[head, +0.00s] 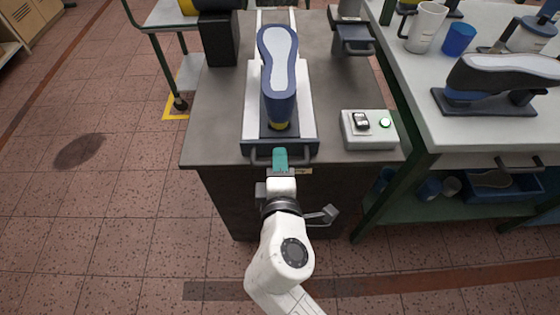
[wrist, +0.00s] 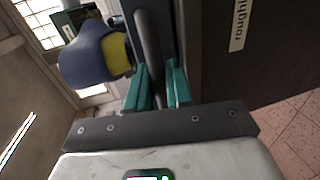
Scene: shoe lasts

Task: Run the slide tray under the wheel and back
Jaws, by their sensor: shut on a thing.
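The slide tray (head: 306,148) sits at the near end of its white rails on the grey machine table. A blue shoe last (head: 277,105) with a pale sole facing up lies on it, its yellow end toward me. My gripper (head: 280,160) is shut on the tray's dark bar handle at the front. In the wrist view the teal fingers (wrist: 160,88) close on either side of the handle (wrist: 149,40), with the blue last (wrist: 95,60) beyond. I cannot make out the wheel in either view.
A switch box (head: 368,130) with a lit green button stands right of the tray. A dark block (head: 218,38) and a grey bracket (head: 354,40) flank the far end of the rails. A white bench (head: 425,110) with another last (head: 500,75) stands at right.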

